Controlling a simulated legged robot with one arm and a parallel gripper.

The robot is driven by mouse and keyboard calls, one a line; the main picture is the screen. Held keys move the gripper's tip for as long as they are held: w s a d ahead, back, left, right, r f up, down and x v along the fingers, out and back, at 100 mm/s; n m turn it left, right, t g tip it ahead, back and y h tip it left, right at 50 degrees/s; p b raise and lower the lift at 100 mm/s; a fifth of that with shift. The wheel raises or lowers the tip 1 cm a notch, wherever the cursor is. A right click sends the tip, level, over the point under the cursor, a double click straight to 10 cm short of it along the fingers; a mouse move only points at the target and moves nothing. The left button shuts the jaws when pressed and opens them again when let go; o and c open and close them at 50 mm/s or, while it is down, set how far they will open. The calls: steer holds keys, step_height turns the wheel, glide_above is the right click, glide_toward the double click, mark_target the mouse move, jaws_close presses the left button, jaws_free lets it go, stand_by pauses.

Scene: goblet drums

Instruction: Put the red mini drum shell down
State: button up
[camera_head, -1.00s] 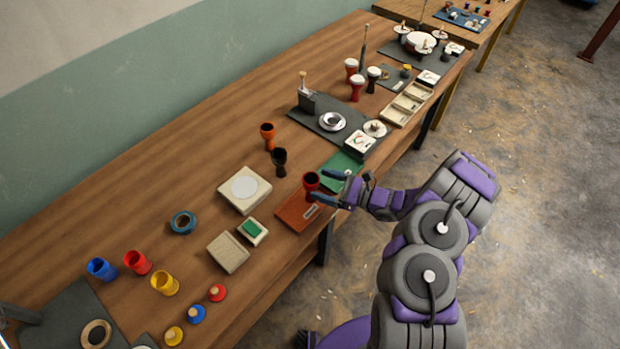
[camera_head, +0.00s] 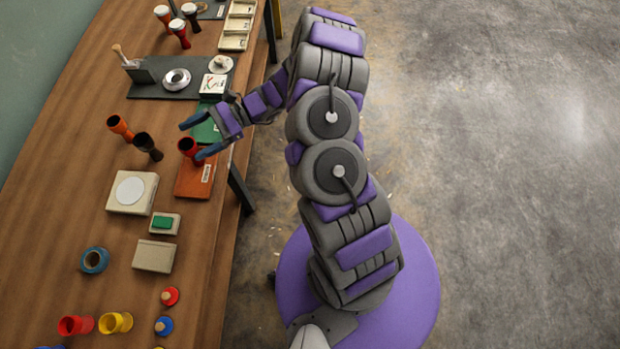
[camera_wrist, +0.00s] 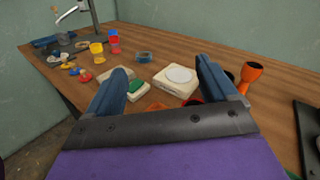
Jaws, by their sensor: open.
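The red mini drum shell (camera_head: 187,146) stands upright at the upper end of the red-brown mat (camera_head: 194,181), its dark open mouth up. My gripper (camera_head: 190,141) is open at the shell, with its blue fingers spread on either side of it. In the wrist view my fingers (camera_wrist: 161,65) are apart. Only a bit of red shows there behind the gripper's dark edge; most of the shell is hidden.
An orange shell (camera_head: 121,128) and a black shell (camera_head: 147,146) stand just left. A cream block with a white disc (camera_head: 130,190) lies below them. A green mat (camera_head: 205,131) lies under my wrist. Red and yellow cups (camera_head: 115,322) stand near the bottom.

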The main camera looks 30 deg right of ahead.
steer(key=s+a+r+n+g+h, duration=0.2)
steer(key=s+r+n+g+h, duration=0.15)
steer(key=s+r+n, duration=0.35)
steer(key=s+a+r+n+g+h, duration=0.2)
steer(key=s+r+n+g+h, duration=0.15)
steer(key=s+r, duration=0.45)
steer(key=s+d+r+n+t+h, duration=0.1)
steer(key=s+d+n+t+h, duration=0.3)
steer(key=s+d+h, duration=0.6)
steer(key=s+d+n, duration=0.1)
steer(key=s+d, duration=0.5)
steer(key=s, duration=0.2)
steer(key=shift+r+t+h, duration=0.3)
steer(key=shift+r+h, duration=0.05)
steer(key=shift+h, duration=0.05)
